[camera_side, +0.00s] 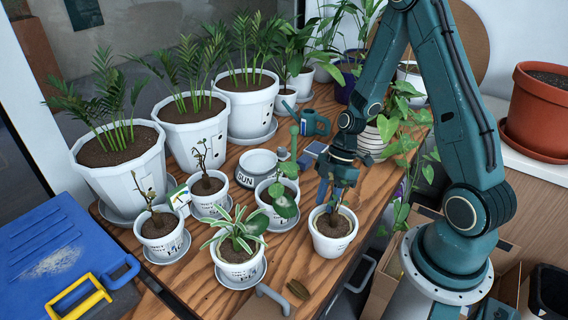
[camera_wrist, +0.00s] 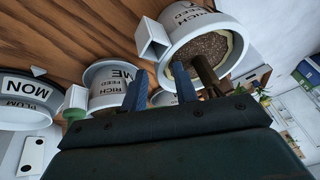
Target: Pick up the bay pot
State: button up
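Several small white pots with printed labels stand on the wooden table; no label reads clearly as bay, so I cannot tell which is the bay pot. My gripper (camera_side: 331,194) is over the front right white pot (camera_side: 332,244), which holds soil and a thin stem. In the wrist view my gripper (camera_wrist: 162,90) has its two blue fingers apart with nothing visibly held. Another labelled pot (camera_wrist: 104,72) is behind the left finger. Contact is unclear.
A spider plant pot (camera_side: 240,270) and a leafy pot (camera_side: 279,215) stand to the left of the front right pot. A white dish (camera_side: 258,162), a blue watering can (camera_side: 315,123) and large palm pots (camera_side: 124,180) are farther back. A blue case (camera_side: 60,255) lies at left.

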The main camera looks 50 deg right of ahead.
dwell(0.4)
grip_shut()
dwell(0.4)
notch_tip(320, 180, up, 20)
dwell(0.9)
jog(key=shift+w, duration=0.1)
dwell(0.4)
